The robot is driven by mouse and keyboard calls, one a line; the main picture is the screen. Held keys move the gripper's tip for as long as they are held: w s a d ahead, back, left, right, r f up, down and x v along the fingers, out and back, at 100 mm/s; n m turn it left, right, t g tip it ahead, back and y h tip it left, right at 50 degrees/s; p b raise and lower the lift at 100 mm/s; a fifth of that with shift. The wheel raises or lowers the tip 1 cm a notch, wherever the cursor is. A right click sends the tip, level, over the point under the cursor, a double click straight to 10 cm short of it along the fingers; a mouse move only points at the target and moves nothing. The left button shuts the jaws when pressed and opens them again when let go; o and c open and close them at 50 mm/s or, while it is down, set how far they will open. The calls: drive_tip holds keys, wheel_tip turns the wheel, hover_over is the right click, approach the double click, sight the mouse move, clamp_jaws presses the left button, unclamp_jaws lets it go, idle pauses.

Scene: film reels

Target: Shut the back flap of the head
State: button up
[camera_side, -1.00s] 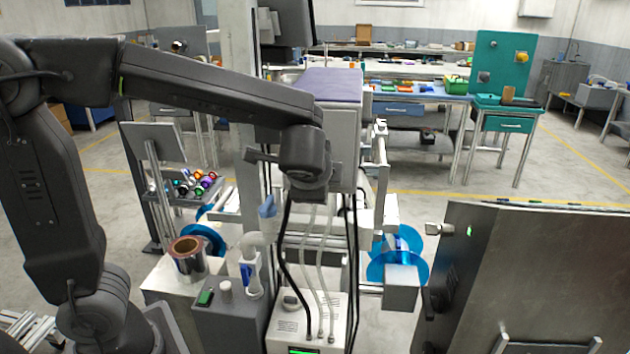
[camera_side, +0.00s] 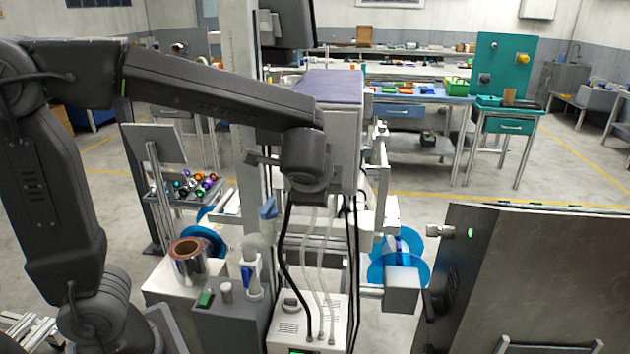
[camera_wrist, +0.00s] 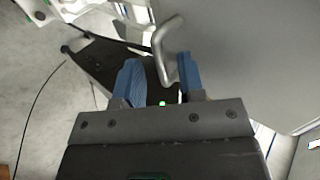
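The head (camera_side: 340,115) is a grey box with a purple top, at the centre of the side view. A large grey panel (camera_wrist: 240,60), which looks like the back flap, fills the right of the wrist view. A bent metal handle (camera_wrist: 163,45) stands out from its left part. My gripper (camera_wrist: 160,78) has two blue fingers, set apart, with the handle showing between them, closer to the right finger. I cannot tell if a finger touches it. In the side view my wrist hangs in front of the head and hides the fingers and the flap.
Cables and clear tubes hang below my wrist to a white box (camera_side: 310,325). A grey control box (camera_side: 230,325) and a copper-coloured roll (camera_side: 188,262) stand to its left. A large metal cabinet (camera_side: 540,270) stands at the right. A screen (camera_side: 285,22) is above the head.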

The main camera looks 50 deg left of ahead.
drive_tip(key=v, duration=1.3)
drive_tip(key=shift+s+d+r, duration=0.2)
drive_tip(key=shift+r, duration=0.05)
drive_tip(key=s+a+f+n+g+h, duration=0.1)
drive_tip(key=s+a+f+n+h, duration=0.4)
drive_tip(key=s+f+n+h, duration=0.2)
drive_tip(key=s+f+n, duration=0.2)
drive_tip(key=s+f, duration=0.1)
drive_tip(key=shift+a+f, duration=0.15)
drive_tip(key=shift+a, duration=0.1)
